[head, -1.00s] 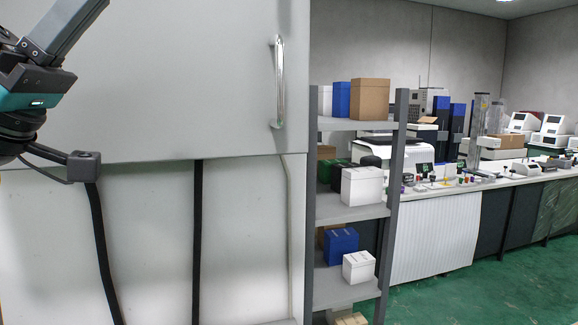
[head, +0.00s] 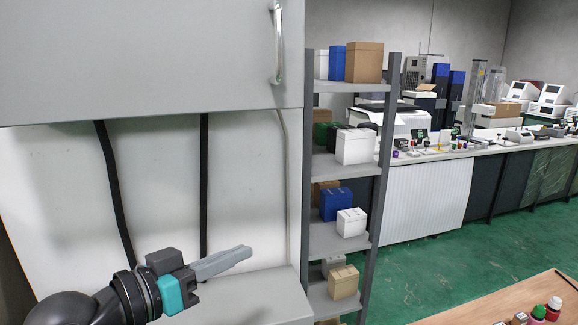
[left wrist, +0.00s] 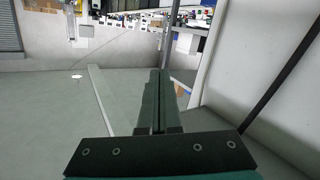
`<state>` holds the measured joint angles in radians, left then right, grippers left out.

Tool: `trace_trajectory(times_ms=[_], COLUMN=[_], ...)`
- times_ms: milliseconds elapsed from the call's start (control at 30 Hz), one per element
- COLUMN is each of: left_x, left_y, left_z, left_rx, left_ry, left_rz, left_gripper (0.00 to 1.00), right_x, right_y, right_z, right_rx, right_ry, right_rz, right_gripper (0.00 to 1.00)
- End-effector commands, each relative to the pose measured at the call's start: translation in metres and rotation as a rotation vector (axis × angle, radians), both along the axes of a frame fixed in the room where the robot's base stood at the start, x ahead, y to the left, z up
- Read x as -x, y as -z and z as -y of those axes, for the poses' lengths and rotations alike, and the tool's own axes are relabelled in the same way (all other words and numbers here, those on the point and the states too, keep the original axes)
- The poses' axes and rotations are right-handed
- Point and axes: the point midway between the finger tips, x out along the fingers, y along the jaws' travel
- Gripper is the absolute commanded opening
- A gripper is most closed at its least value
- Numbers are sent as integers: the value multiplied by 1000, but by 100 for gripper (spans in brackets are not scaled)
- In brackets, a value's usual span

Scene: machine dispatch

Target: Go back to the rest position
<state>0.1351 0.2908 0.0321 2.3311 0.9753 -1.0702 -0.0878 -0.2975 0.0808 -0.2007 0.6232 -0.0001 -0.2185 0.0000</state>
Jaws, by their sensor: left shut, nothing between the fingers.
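My left gripper (head: 222,262) comes in from the lower left in the head view. Its long grey fingers lie together, shut and empty, pointing right in front of the white cabinet panel and above a grey ledge. In the left wrist view the same closed fingers (left wrist: 158,100) point away from the camera, with nothing between them. My right gripper is not in view.
A large white cabinet (head: 150,55) with a metal handle stands close on the left. Beside it is a grey shelf rack (head: 384,150) with several boxes. A wooden table (head: 480,305) with small bottles is at lower right. Green floor lies clear between.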

Motion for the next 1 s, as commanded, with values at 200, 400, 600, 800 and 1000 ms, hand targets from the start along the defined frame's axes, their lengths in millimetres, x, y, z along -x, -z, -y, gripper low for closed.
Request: trace_trajectory(times_ms=[200,400,600,800,1000], left_x=[51,123,193,219,213], left_y=[143,232,276,315,370], left_z=[-13,-40,-66,-78,-76], left_rx=[-258,-475,-636,-715,-722], left_ry=[-127,-233,-314,-350,-338], left_rz=[-343,-624,-836,-936,-955], left_gripper=[0,0,0,0,0], right_x=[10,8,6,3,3], right_y=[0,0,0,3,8], right_z=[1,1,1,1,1], right_rx=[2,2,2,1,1], right_ry=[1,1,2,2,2], right_rz=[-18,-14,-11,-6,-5], right_gripper=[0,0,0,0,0])
